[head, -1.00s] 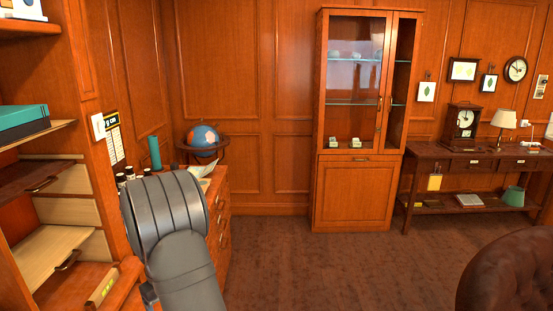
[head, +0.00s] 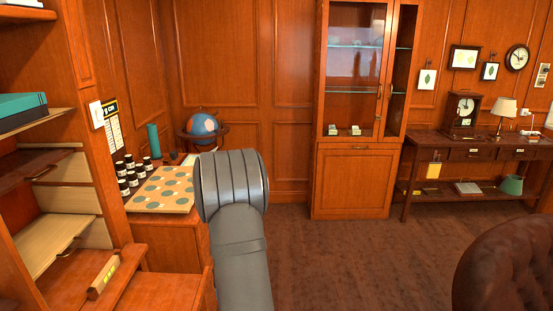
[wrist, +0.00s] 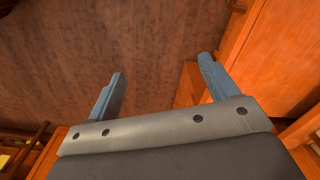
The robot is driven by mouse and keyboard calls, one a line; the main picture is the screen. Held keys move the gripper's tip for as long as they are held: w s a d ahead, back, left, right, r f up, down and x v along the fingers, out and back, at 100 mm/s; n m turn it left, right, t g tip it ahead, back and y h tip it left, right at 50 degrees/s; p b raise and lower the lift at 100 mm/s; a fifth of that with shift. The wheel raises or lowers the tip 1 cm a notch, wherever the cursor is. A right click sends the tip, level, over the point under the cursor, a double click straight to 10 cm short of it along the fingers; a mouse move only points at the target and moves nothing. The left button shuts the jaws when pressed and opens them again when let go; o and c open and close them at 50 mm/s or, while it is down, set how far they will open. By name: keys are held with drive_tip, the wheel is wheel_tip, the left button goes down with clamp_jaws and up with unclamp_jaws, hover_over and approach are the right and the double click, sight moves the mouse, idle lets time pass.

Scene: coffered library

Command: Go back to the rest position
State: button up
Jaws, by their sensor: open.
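In the wrist view my gripper (wrist: 160,73) is open. Its two blue-grey fingers stand wide apart with nothing between them, over brown carpet. In the head view my grey arm rises at the lower middle, in front of a wooden cabinet top. The gripper itself is hidden there behind the arm.
A pale board with round grey-green spots (head: 160,190) and several dark bottles (head: 127,175) sit on the cabinet left of my arm. A globe (head: 203,127) is behind. Open shelves stand at left, a glass cabinet (head: 354,180) at the back, a leather chair (head: 510,265) at right. Carpet between is clear.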

drive_tip(key=d+f+m, duration=0.1)
drive_tip(key=d+m, duration=0.1)
drive_tip(key=d, duration=0.5)
drive_tip(key=shift+s+d+f, duration=0.15)
drive_tip(key=shift+s+f, duration=0.1)
drive_tip(key=shift+f, duration=0.1)
drive_tip(key=s+d+r+m+t+h, duration=0.2)
drive_tip(key=s+d+r+m+t, duration=0.2)
drive_tip(key=s+d+r, duration=1.25)
drive_tip(key=s+d+r+m+h, duration=0.2)
drive_tip(key=s+d+r, duration=0.2)
drive_tip(key=s, duration=0.3)
drive_tip(key=s+a+m+t+y, duration=0.1)
drive_tip(key=s+a, duration=0.6)
drive_tip(key=s, duration=0.3)
drive_tip(key=shift+a+y, duration=0.2)
drive_tip(key=shift+y, duration=0.2)
drive_tip(key=shift+r, duration=0.1)
drive_tip(key=shift+c, duration=0.2)
